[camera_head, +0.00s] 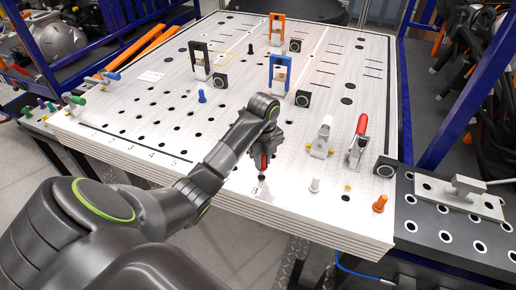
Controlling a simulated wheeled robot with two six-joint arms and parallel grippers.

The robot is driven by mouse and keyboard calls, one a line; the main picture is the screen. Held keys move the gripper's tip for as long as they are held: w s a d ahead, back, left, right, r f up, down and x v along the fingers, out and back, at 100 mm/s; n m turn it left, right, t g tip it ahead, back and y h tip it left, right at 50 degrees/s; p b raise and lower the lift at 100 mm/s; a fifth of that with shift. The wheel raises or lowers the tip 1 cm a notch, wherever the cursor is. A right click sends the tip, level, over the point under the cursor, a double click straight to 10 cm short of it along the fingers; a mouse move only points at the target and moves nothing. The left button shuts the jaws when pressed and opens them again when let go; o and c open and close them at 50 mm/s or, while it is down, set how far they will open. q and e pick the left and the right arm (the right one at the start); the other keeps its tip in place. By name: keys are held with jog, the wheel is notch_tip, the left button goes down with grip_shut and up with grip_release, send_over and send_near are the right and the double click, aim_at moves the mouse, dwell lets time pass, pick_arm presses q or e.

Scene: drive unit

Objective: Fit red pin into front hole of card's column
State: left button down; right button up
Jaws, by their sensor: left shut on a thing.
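My left arm reaches in from the left, and its gripper (264,158) points down over the front part of the white perforated table (225,110). It is shut on the red pin (263,162), of which a small red part shows between the fingers. A small white card (260,191) with a dark mark lies at the table's front edge, just below the gripper. A dark spot shows between pin and card; I cannot tell whether it is a hole or the pin's tip. The arm hides nearby holes. My right gripper is not in view.
Two toggle clamps, one white-handled (325,130) and one red-handled (361,128), stand to the right. A white pin (315,185), an orange pin (380,203) and a blue pin (202,96) stand on the table. Blue (279,74), orange (277,30) and black (199,60) brackets stand farther back.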

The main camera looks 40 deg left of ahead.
aim_at(262, 170)
pick_arm(q)
jog(key=shift+f, duration=0.2)
jog(key=shift+s, duration=0.1)
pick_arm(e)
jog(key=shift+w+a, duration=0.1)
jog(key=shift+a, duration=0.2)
pick_arm(q)
jog(key=shift+d, duration=0.1)
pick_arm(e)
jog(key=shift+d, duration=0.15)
pick_arm(q)
jog(key=shift+f, duration=0.25)
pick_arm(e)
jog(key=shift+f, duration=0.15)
pick_arm(q)
jog(key=shift+f+b, duration=1.6)
jog(key=shift+f, duration=0.2)
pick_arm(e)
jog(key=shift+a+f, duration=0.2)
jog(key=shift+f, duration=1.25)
pick_arm(q)
jog(key=c, duration=1.2)
grip_release()
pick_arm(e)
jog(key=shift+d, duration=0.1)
pick_arm(q)
jog(key=shift+o, duration=0.2)
